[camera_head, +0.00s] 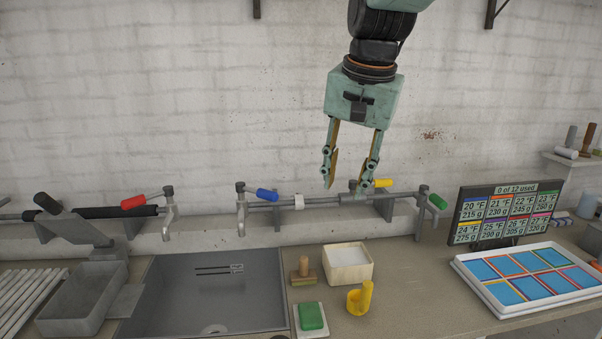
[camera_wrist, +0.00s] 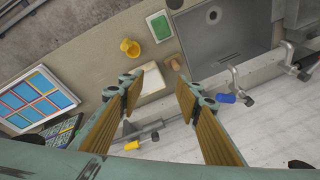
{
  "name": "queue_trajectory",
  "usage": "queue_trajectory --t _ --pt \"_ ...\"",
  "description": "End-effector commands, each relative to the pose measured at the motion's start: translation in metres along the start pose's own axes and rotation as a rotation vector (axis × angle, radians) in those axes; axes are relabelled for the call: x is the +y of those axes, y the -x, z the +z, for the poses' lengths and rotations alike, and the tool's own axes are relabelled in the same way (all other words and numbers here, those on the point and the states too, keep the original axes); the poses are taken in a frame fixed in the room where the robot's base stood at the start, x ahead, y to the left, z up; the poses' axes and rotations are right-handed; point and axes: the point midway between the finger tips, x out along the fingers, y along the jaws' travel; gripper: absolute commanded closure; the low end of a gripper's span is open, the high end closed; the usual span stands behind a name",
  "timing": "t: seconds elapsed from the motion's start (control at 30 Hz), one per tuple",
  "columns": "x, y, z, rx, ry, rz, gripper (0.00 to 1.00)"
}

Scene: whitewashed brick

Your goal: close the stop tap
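A grey pipe runs along the wall above the counter and carries several coloured lever handles: red (camera_head: 133,202), blue (camera_head: 267,195), yellow (camera_head: 384,183) and green (camera_head: 438,202). I cannot tell from markings which one is the stop tap. My gripper (camera_head: 346,180) points down, open and empty, in front of the wall by the pipe. The yellow handle is just right of its right finger. I see no contact with any handle.
Below the pipe are a sink (camera_head: 215,285), a pale box (camera_head: 348,264), a yellow cup (camera_head: 360,299), a wooden stamp-like block (camera_head: 303,272) and a green sponge (camera_head: 312,316). A display (camera_head: 508,215) and a tray of blue squares (camera_head: 471,263) stand right. Brackets hold the pipe.

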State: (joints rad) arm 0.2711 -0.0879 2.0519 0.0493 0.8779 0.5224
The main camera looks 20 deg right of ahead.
Motion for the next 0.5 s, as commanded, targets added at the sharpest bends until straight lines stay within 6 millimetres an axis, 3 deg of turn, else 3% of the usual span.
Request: queue_trajectory --t 0.5 --pt "-0.007 -0.011 -0.119 -0.002 -0.274 0.020 0.69"
